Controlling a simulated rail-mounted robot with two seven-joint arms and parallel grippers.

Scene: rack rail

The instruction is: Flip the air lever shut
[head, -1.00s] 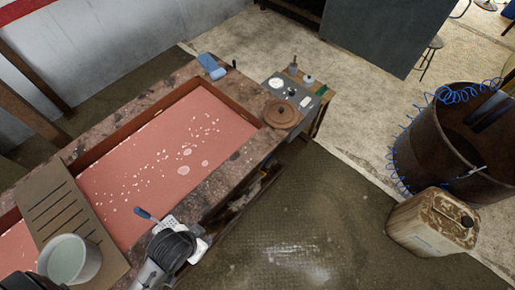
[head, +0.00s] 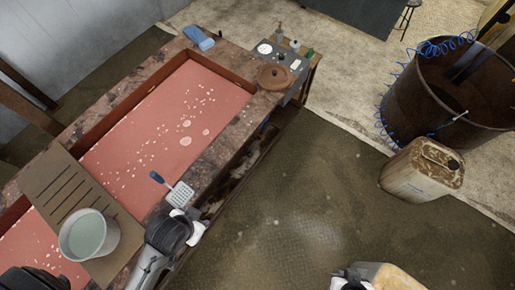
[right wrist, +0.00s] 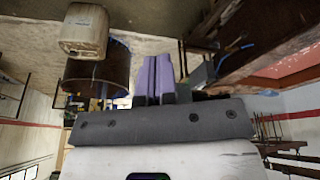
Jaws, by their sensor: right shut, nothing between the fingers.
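A grey control panel (head: 290,82) with a white round gauge (head: 264,48) and several small controls sits at the far end of the bench. I cannot make out for certain which small part is the air lever. My right gripper (head: 350,277) is at the bottom edge of the head view, partly cut off and well apart from the panel. In the right wrist view its two purplish fingers (right wrist: 154,76) are together, with nothing between them. My left arm (head: 168,235) reaches over the bench's near edge; its fingertips are not clear.
A jerrycan (head: 422,170) and a rusty drum (head: 420,95) with a blue coiled hose stand right. Floor between is clear.

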